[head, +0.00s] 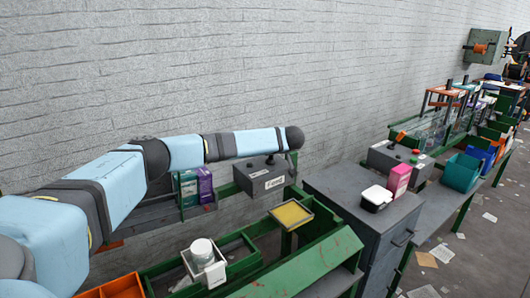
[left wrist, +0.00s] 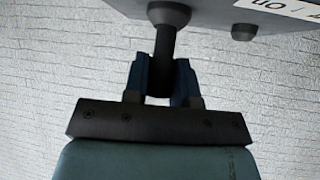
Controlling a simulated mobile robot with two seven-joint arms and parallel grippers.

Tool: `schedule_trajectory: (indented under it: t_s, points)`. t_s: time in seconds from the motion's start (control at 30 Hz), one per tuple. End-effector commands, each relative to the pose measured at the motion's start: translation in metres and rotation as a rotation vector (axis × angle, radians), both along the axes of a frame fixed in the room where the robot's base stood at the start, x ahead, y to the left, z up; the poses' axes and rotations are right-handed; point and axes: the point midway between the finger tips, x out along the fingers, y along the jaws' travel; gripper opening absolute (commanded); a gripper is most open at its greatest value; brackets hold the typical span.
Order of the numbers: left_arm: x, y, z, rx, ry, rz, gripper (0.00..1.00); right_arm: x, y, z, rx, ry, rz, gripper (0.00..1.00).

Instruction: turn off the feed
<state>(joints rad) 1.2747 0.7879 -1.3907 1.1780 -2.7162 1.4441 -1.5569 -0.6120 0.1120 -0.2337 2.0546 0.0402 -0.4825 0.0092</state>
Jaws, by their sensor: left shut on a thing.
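The grey feed control box (head: 254,179) is mounted on the green frame by the wall, with a white label on its front in the head view. My left arm reaches across to it from the left; its gripper jaws are not clear there. In the left wrist view my left gripper (left wrist: 163,85) is shut around the dark lever (left wrist: 164,45), which joins the underside of the grey box (left wrist: 215,12) as pictured. The label there (left wrist: 290,8) is partly cut off and reads "On" upside down. My right gripper is not in view.
Purple and green cartons (head: 205,186) stand left of the box. A yellow pad (head: 291,213) and a white container with a jar (head: 203,262) are in front. A grey cabinet (head: 365,225) stands to the right, holding a pink carton (head: 399,180) and a white-and-black tub (head: 376,198).

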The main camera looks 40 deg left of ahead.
Motion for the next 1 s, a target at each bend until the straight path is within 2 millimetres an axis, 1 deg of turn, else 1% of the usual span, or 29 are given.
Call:
schedule_trajectory:
  t_s: [0.2, 0.43, 0.63, 1.0]
  points:
    - [-0.002, -0.010, -0.003, 0.151, -0.043, -0.001, 0.00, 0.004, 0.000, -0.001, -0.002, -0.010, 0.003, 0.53]
    - [-0.004, -0.016, -0.005, 0.253, -0.072, 0.000, 0.00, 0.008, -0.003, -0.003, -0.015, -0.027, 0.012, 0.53]
    - [-0.005, -0.017, -0.006, 0.294, -0.084, 0.001, 0.00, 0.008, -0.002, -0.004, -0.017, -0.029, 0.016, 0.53]
    - [-0.005, -0.018, -0.006, 0.304, -0.086, 0.002, 0.00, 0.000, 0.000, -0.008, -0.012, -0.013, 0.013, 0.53]
